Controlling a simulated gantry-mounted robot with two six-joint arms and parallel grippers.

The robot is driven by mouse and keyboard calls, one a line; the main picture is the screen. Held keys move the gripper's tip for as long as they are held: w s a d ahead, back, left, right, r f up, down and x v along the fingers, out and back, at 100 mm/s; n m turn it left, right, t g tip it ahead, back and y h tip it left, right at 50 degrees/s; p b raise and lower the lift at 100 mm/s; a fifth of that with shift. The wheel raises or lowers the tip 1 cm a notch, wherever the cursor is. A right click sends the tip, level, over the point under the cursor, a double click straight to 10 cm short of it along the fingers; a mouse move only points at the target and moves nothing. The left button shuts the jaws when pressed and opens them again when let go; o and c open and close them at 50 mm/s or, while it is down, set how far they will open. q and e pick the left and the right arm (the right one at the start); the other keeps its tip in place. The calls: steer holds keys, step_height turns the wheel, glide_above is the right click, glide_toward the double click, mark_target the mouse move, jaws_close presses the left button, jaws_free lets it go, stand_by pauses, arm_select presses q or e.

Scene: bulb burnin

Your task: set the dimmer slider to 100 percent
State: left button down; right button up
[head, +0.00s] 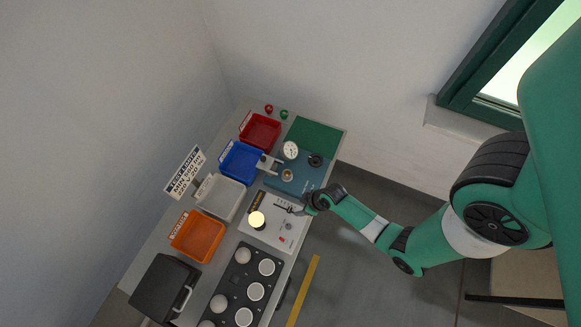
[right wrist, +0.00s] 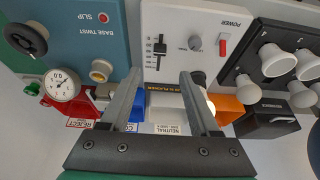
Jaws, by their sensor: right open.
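The dimmer slider (right wrist: 159,49) is a black knob on a short vertical track with tick marks, on the white power panel (right wrist: 180,20). Its knob sits around the middle of the track in the right wrist view; the scale numbers are too small to read. My right gripper (right wrist: 161,76) is open and empty, its two fingers pointing toward the panel on either side of the slider's line, apart from the knob. In the head view my right gripper (head: 291,210) is over the power panel (head: 273,236) and hides part of it. My left gripper is not in view.
A lit bulb (head: 257,220) stands on the panel. The blue-green base twist unit (head: 300,174) and a black bulb rack (head: 240,290) flank the panel. Red, blue, grey and orange bins line the back.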

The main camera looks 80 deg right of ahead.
mark_target(290, 209)
steer(key=b+x, duration=0.8)
steer(key=x, duration=0.2)
steer(key=shift+f, duration=0.1)
steer(key=shift+w+f+b, duration=0.35)
steer(key=shift+f+b, duration=0.15)
steer(key=shift+b, duration=0.05)
jaws_close()
stand_by(0.5)
